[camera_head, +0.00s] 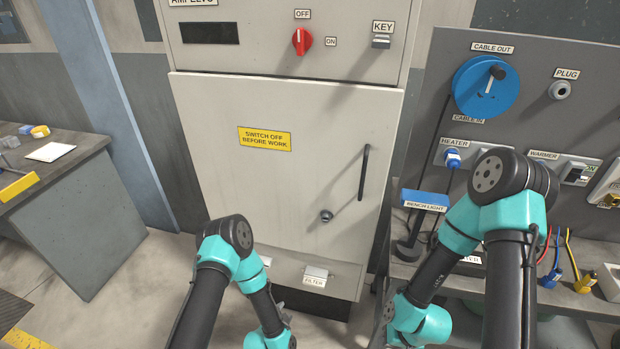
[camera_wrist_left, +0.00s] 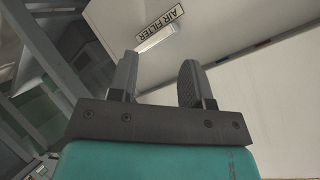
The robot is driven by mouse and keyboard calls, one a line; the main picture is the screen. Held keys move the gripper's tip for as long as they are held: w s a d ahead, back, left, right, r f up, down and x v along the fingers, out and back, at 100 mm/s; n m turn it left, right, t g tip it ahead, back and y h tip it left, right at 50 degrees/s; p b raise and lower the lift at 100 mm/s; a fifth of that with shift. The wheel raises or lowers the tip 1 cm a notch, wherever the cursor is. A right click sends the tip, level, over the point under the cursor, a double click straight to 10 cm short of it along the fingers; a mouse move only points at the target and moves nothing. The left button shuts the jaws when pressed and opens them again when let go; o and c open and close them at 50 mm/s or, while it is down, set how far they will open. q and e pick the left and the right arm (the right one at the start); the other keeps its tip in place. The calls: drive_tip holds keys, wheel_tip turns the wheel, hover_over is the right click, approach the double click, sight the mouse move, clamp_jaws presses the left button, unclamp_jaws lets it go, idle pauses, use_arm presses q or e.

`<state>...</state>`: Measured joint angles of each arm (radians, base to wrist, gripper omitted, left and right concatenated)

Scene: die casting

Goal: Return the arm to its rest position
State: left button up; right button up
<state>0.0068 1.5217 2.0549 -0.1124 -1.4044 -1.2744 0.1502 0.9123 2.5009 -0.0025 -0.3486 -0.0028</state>
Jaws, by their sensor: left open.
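My left gripper (camera_head: 284,312) is low in the head view, in front of the base of the grey cabinet (camera_head: 290,190), partly hidden by my own wrist. In the left wrist view its two dark fingers (camera_wrist_left: 157,72) stand apart with nothing between them. Beyond them is the air filter label (camera_wrist_left: 161,23) with a pale tab (camera_wrist_left: 158,38) below it, apart from the fingers. My right arm comes down at the right, in front of the bench. Its gripper is too hidden by the arm to read.
The cabinet door is shut, with a dark handle (camera_head: 364,172) and a red switch (camera_head: 301,41) above. A panel (camera_head: 420,150) with a blue cable reel (camera_head: 486,87) stands at the right, over a bench with tools. A grey table (camera_head: 85,215) is at the left. Floor shows between table and cabinet.

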use_arm(q)
drive_tip(key=s+a+r+n+g, duration=1)
drive_tip(key=s+a+r+n, duration=0.2)
drive_tip(key=s+r+n, duration=0.3)
drive_tip(key=shift+s+a, duration=0.35)
drive_tip(key=shift+s, duration=0.55)
